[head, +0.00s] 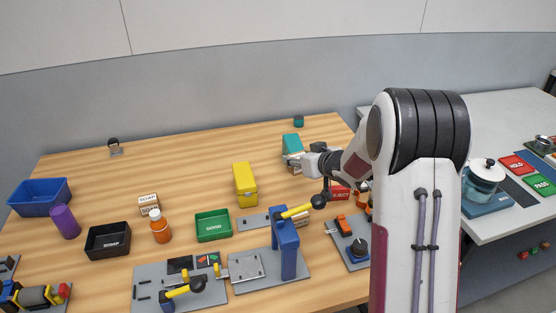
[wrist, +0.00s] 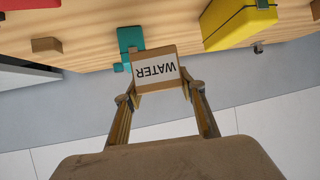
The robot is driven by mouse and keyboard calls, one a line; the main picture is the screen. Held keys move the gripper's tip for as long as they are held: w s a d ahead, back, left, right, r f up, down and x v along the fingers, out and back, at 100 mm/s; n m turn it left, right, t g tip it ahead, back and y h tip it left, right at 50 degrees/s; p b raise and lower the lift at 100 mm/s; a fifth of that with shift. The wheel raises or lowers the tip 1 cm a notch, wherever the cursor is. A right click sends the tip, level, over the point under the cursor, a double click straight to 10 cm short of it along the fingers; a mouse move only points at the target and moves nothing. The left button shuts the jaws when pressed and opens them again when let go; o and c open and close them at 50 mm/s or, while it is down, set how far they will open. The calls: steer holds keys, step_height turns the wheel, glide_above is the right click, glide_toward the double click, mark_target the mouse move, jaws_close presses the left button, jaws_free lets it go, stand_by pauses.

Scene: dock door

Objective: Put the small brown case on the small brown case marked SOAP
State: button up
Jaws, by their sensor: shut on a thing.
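My gripper (head: 304,161) is at the right back of the wooden table. In the wrist view its two fingers (wrist: 163,88) are shut on a small brown case (wrist: 155,54) with a white label reading WATER, upside down in that view. In the head view the held case is mostly hidden by the gripper. A small brown case marked SOAP (head: 149,210) is on the left part of the table, far from my gripper. Another small brown case (head: 148,199) with a hard-to-read label shows directly behind or on top of it; I cannot tell which.
A teal thing (head: 292,142) is beside my gripper. The back middle is clear.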

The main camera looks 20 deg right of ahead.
steer(key=w+a+r+n+y, duration=0.15)
steer(key=w+a, duration=0.25)
steer(key=a, duration=0.8)
step_height(320, 180, up, 4)
steer(key=n+g+y, duration=0.3)
steer(key=n+y, duration=0.2)
steer(key=n, duration=0.1)
glide_above(147, 198)
steer(key=shift+w+a+m, duration=0.1)
steer(key=shift+m, duration=0.15)
steer(key=shift+f, duration=0.1)
steer(key=shift+f, duration=3.05)
steer(key=shift+f, duration=0.1)
steer(key=shift+f, duration=1.75)
